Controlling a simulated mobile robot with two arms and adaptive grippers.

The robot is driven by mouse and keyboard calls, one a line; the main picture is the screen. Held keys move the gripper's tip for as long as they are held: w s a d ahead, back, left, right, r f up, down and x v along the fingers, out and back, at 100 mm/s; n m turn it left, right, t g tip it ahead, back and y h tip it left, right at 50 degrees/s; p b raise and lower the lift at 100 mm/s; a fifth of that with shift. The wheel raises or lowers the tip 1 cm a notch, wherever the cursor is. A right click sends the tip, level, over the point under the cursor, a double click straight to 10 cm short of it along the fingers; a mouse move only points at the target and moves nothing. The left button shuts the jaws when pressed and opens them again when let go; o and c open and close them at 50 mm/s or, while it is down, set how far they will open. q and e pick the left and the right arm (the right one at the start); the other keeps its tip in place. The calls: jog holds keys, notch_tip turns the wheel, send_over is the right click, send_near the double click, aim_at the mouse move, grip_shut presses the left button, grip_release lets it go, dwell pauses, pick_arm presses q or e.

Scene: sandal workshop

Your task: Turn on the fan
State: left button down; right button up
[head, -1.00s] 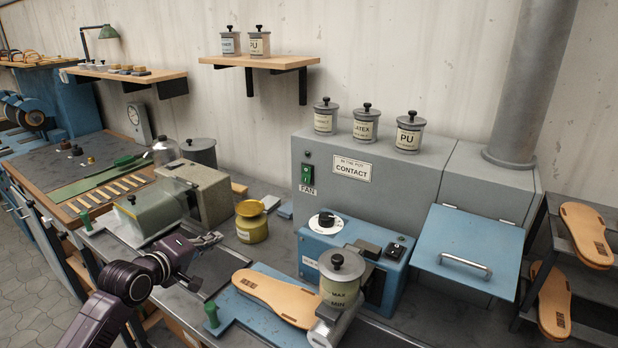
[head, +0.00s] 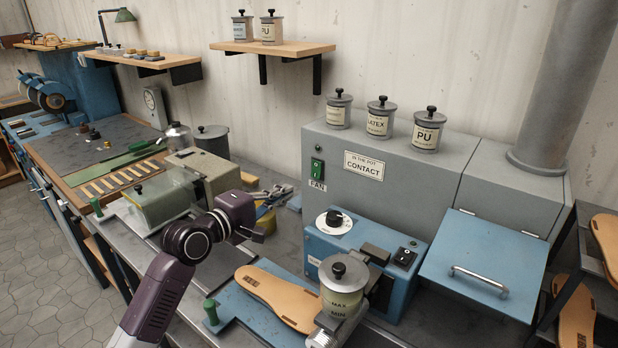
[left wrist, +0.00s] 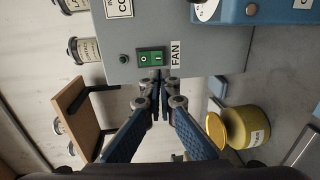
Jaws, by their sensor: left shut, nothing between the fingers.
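The fan switch (head: 317,168) is a green rocker on the front of the grey cabinet (head: 425,180), above a FAN label (head: 317,185). In the left wrist view the switch (left wrist: 151,57) shows two white marks, beside the sideways FAN label (left wrist: 175,54). I cannot tell which way the rocker is set. My left gripper (head: 288,189) is shut and empty, to the left of and a little below the switch in the head view. In the left wrist view its closed fingertips (left wrist: 157,76) point at the switch's lower edge; contact cannot be told. My right gripper is not in view.
A yellow jar (left wrist: 244,127) stands below the gripper, partly hidden in the head view. A blue unit with a dial (head: 334,219) stands in front of the cabinet. Pots line the cabinet top, and a wall shelf (head: 285,48) hangs above to the left.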

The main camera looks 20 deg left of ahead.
aim_at(316, 176)
pick_arm(q)
jog(key=p+x, duration=0.1)
jog(key=x, duration=0.8)
jog(key=shift+r+p, duration=0.1)
jog(key=shift+p, duration=0.3)
jog(key=shift+w+d, duration=0.25)
jog(key=shift+w, duration=0.35)
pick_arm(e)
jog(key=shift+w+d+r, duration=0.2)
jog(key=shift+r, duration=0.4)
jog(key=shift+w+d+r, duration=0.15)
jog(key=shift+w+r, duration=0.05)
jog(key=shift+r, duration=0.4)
pick_arm(q)
jog(key=shift+w+f+b, duration=0.2)
jog(key=shift+f+b, duration=0.4)
jog(key=shift+b, duration=0.6)
jog(key=shift+w+r+t+b, duration=0.1)
jog(key=shift+r+t+b, duration=0.05)
jog(key=shift+t+b, duration=0.25)
jog(key=shift+r+p, duration=0.2)
jog(key=shift+p, duration=0.2)
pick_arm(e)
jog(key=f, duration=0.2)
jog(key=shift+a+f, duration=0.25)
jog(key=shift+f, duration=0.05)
pick_arm(q)
jog(key=shift+d, duration=0.1)
